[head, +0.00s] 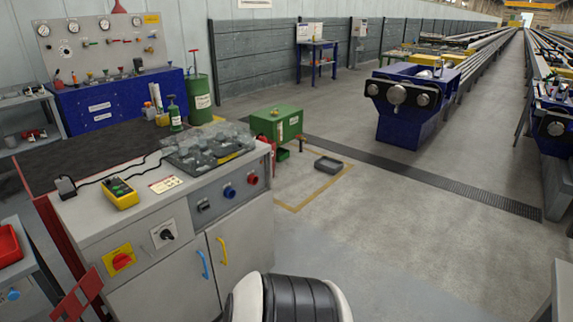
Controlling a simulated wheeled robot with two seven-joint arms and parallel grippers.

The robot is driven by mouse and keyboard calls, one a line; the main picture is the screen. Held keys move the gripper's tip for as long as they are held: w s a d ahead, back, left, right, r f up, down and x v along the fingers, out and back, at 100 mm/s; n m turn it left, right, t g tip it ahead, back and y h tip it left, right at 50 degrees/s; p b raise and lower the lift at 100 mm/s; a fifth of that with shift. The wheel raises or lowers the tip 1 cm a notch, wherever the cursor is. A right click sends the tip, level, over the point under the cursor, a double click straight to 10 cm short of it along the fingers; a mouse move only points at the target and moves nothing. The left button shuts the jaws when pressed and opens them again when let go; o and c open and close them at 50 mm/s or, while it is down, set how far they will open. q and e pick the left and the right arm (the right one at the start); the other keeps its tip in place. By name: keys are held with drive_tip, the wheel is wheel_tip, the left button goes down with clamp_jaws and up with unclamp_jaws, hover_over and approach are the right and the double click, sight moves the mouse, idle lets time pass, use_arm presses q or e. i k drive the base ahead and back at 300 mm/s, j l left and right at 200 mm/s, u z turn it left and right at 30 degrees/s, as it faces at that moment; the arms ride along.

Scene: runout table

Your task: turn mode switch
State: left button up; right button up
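A black rotary switch (166,235) on a white square plate is set in the front face of the grey control cabinet (140,222); it looks like the mode switch, though its label is too small to read. Its handle appears tilted, but its exact position cannot be told. To its lower left is a red rotary switch (122,261) on a yellow plate. Neither of my grippers shows in the head view, and nothing covers the black switch. A white and black part of my own body is at the bottom middle.
Right of the switch are a dark control (204,206), a blue knob (229,191) and a red knob (252,179). Blue (203,264) and yellow (222,251) door handles sit below. A yellow pendant (120,193) with a cable lies on top. Floor to the right is open.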

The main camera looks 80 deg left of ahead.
sight(166, 235)
drive_tip(key=u, duration=2.6)
